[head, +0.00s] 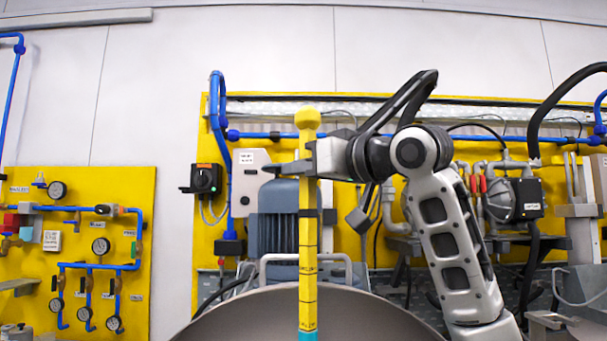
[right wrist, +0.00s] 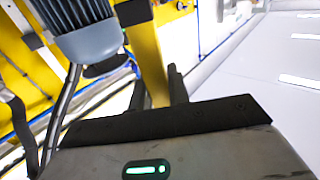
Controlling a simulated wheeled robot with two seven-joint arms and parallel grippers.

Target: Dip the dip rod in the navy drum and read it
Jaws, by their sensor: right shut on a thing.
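The dip rod (head: 308,240) is a long yellow square rod with a knob at its top and black marks along it. It stands upright in the middle of the head view, with a teal band at the bottom edge; its lower end is out of frame. My right gripper (head: 305,165) is shut on it below the knob. In the right wrist view the rod (right wrist: 150,62) runs between the fingers of my right gripper (right wrist: 158,90). No clearly navy drum shows. My left gripper is not in view.
A large grey-brown curved surface (head: 240,313) lies behind the rod's lower part. Behind it stand a blue-grey finned motor (head: 272,225) and a pale tubular handle (head: 335,260). Yellow panels with blue pipes and gauges (head: 100,245) line the wall.

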